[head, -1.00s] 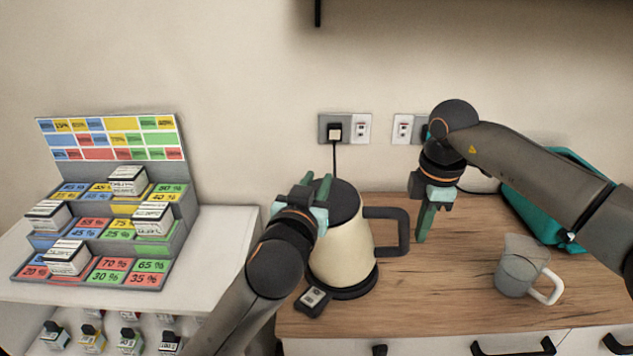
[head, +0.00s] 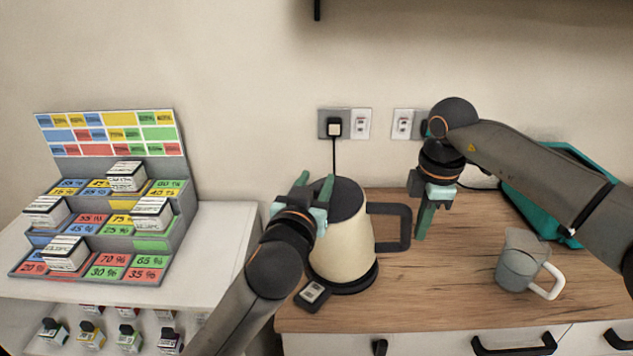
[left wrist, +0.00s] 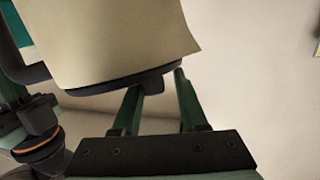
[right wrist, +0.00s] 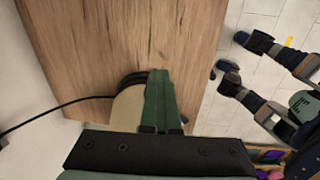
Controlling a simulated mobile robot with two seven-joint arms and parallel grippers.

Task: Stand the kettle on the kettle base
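The cream kettle (head: 345,245) with a dark lid and dark handle (head: 405,228) stands upright on the black kettle base (head: 357,286), as far as I can see. My left gripper (head: 317,184) is open at the kettle's left side, with its fingers apart and nothing between them. My right gripper (head: 424,222) points down just right of the handle. Its fingers (right wrist: 160,100) are together and appear empty. The kettle (right wrist: 127,108) is partly hidden behind them.
A grey measuring jug (head: 517,262) stands at the right on the wooden counter (head: 430,300). A teal object (head: 560,190) is behind my right arm. A stepped display (head: 110,225) with white boxes stands at the left. A black cord (head: 334,160) runs from the socket down behind the kettle.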

